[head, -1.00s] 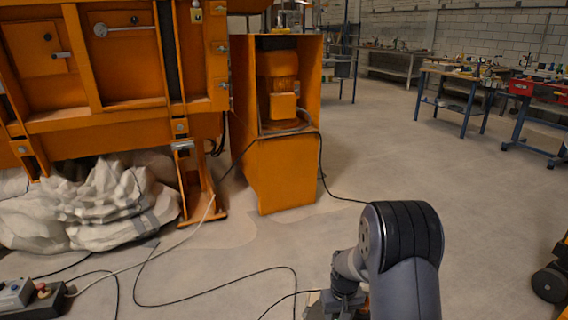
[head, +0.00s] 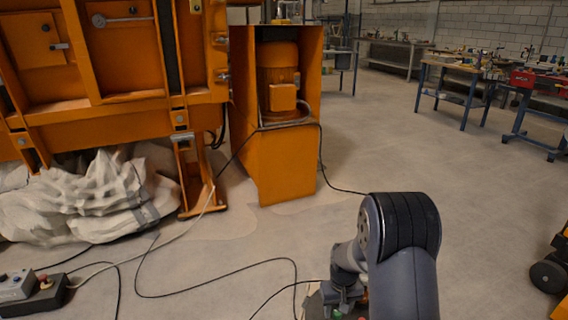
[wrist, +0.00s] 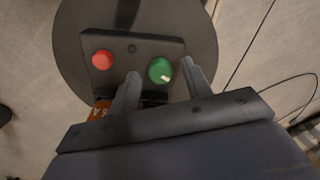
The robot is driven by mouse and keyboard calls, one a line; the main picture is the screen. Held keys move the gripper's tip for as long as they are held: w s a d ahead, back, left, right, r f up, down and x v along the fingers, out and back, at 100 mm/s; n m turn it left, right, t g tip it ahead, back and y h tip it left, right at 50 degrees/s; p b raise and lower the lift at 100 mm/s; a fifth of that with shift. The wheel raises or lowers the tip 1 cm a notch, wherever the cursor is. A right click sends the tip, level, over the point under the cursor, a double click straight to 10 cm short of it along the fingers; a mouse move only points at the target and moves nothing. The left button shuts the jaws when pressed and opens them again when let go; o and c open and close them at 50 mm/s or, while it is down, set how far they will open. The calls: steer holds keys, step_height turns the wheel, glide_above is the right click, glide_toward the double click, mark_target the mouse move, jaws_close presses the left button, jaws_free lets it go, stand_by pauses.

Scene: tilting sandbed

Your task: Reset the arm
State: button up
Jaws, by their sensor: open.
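My arm rises at the lower right of the head view, and its elbow hides most of the gripper there. In the wrist view my gripper (wrist: 160,82) is open, its two grey fingers apart. Beyond the fingertips is a dark control box (wrist: 133,48) with a red button (wrist: 102,60) and a green knob (wrist: 160,70) that has a pale mark. The green knob lies between the fingertips, nearer the right finger. I cannot tell whether either finger touches it. The box rests on a round dark top (wrist: 200,35).
The orange sandbed machine (head: 110,75) fills the left, with an orange motor housing (head: 285,165) beside it. White sacks (head: 85,195) lie below. Black cables (head: 215,285) cross the floor. Another control box (head: 35,295) sits lower left. Open floor (head: 420,165) stretches towards the workbenches (head: 450,70).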

steer(key=shift+f+m, duration=0.2)
steer(key=shift+m, duration=0.5)
steer(key=m+b, duration=0.1)
steer(key=m, duration=0.3)
steer(key=shift+m, duration=0.4)
steer(key=m+b, duration=0.1)
steer(key=m, duration=0.5)
steer(key=shift+b, duration=0.35)
step_height(320, 180, up, 11)
steer(key=p, duration=0.3)
